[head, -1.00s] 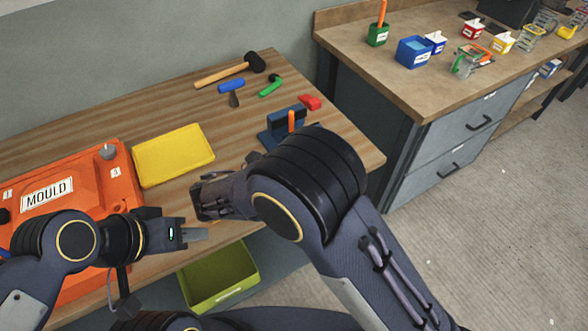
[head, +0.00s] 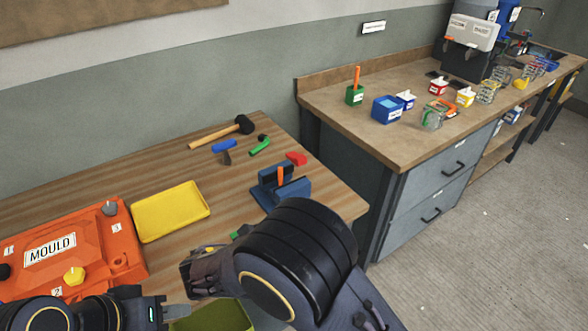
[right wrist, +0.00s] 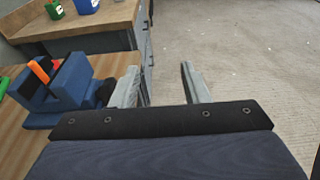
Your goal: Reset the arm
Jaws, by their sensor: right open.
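My left gripper (head: 178,311) is at the bottom of the head view, in front of the table edge and near the orange mould. Its grey fingers are seen edge-on, so their gap does not show. My right arm (head: 300,265) bends across the lower middle of the head view, in front of the table. Its fingertips cannot be made out there. In the right wrist view my right gripper (right wrist: 160,85) is open, with two grey fingers apart and nothing between them. The blue vise (right wrist: 62,92) is left of those fingers.
On the wooden table lie the orange mould (head: 75,248), a yellow tray (head: 171,211), a mallet (head: 222,131) and small tools. The blue vise (head: 292,190) stands near the right edge. A green bin (head: 215,318) is below. A grey-drawered bench (head: 431,183) stands behind right. Floor at right is clear.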

